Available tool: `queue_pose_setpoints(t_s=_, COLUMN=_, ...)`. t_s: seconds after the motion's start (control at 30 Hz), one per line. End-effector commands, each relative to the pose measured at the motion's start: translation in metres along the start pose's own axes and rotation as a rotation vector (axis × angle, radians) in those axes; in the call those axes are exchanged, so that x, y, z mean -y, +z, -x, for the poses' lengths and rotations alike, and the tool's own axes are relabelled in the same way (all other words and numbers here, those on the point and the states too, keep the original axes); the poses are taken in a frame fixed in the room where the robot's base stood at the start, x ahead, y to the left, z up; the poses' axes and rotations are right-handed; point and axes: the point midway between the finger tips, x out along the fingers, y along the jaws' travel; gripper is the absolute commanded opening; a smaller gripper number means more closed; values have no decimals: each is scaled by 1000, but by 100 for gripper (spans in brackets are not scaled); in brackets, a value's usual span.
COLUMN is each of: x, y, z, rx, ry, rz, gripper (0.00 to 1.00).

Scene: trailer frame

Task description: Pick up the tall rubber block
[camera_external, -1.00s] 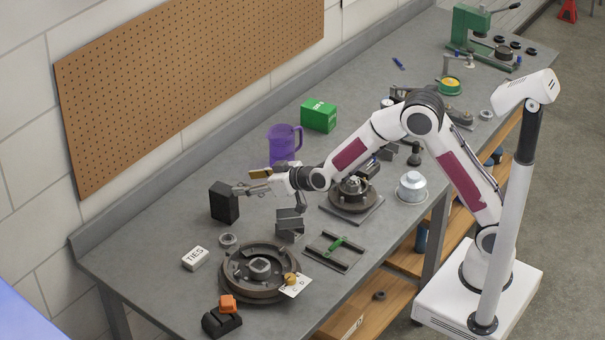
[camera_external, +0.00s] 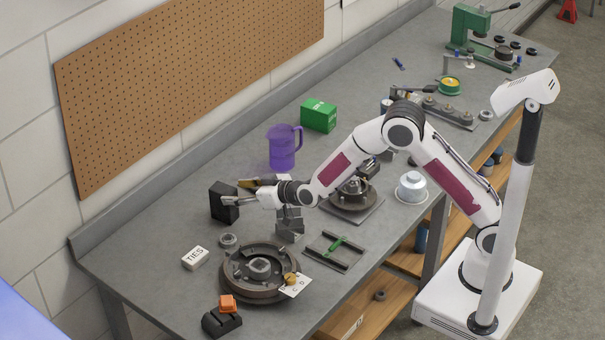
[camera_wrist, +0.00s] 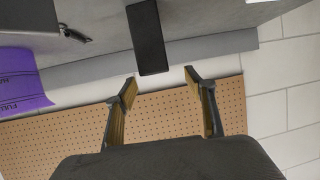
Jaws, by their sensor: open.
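The tall rubber block (camera_external: 222,206) is a black upright block on the workbench, left of my gripper in the external view. In the wrist view the block (camera_wrist: 148,38) is a dark rectangle at the top centre, lined up between the two fingertips. My gripper (camera_external: 238,192) is open, with its fingers pointing at the block. In the external view one fingertip overlaps the block's near side; I cannot tell whether it touches. In the wrist view my gripper (camera_wrist: 160,78) has nothing visible clamped between its fingers.
A purple mug (camera_external: 282,150) and a green box (camera_external: 319,116) stand behind. Grey stepped blocks (camera_external: 290,228) lie below my wrist. A small white TIES box (camera_external: 195,258), a metal ring (camera_external: 228,240) and a round drum (camera_external: 260,280) are in front. A pegboard (camera_external: 190,80) hangs on the wall.

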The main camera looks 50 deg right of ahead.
Motion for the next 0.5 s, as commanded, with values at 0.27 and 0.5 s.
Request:
queue_pose_setpoints(t_s=0.27, x=-1, y=0, z=-15, rx=0, ry=0, rz=0, gripper=54)
queue_pose_setpoints(t_s=0.5, x=-1, y=0, z=-15, rx=0, ry=0, rz=0, gripper=54)
